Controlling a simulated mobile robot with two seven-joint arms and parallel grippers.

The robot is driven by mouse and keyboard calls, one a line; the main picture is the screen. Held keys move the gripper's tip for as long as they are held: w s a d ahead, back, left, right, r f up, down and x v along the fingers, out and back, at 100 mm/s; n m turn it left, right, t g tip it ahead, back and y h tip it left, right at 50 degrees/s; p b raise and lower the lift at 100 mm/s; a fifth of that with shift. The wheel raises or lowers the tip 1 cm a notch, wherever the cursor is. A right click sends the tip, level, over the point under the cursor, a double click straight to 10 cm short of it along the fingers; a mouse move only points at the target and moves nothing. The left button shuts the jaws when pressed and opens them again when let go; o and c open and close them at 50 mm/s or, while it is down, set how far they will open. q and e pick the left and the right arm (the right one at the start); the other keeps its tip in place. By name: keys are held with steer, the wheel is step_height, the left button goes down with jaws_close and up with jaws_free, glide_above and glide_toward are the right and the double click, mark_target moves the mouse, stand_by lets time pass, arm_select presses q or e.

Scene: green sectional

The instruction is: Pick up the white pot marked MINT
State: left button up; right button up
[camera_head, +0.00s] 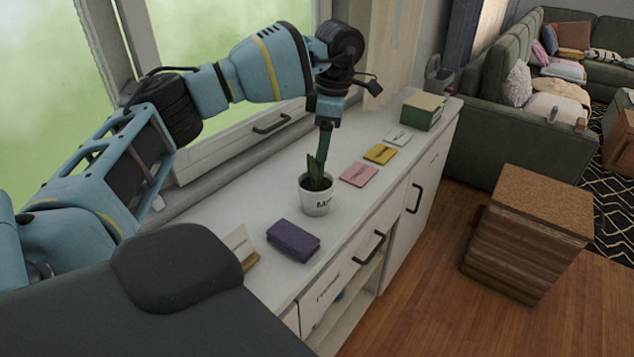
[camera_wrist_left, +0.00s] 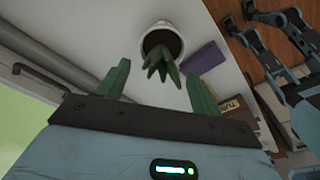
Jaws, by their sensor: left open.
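A white pot (camera_head: 314,207) with a green spiky plant stands upright on the white counter. Its dark lettering seems to start with "BA"; I cannot read the rest, and no MINT marking is legible. The pot rim also shows in the left wrist view (camera_wrist_left: 167,27), with the leaves pointing toward the gripper. My left gripper (camera_head: 323,146) points down just above the plant. Its green fingers stand apart in the left wrist view (camera_wrist_left: 158,72), with leaf tips near the space between them and nothing held.
On the counter (camera_head: 262,200), a purple block (camera_head: 293,240) lies in front of the pot. Pink (camera_head: 359,174), yellow (camera_head: 380,154) and pale (camera_head: 398,138) flat pieces lie beyond it, then a green-and-tan box (camera_head: 422,110). A window is behind; a brown block (camera_head: 527,235) stands on the floor.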

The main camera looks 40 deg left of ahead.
mark_target(315, 168)
arm_select(q)
steer(key=shift+s, duration=0.1)
steer(key=shift+s+d+f, duration=0.1)
steer(key=shift+f, duration=0.15)
steer(key=shift+a+f, duration=0.2)
steer(key=shift+f, duration=0.8)
steer(key=shift+s+a+f+p, duration=0.1)
steer(key=shift+s+a+f, duration=0.1)
steer(key=shift+f, duration=0.65)
steer(key=shift+s+a+f+p, duration=0.15)
steer(key=shift+s+f, duration=0.05)
steer(key=shift+f, duration=0.6)
steer(key=shift+s+a+f+p, duration=0.1)
steer(key=shift+s+a+f, duration=0.1)
steer(key=shift+f, duration=0.65)
steer(key=shift+d, duration=0.1)
steer(key=shift+c, duration=0.5)
steer(key=shift+r, duration=0.1)
jaws_close()
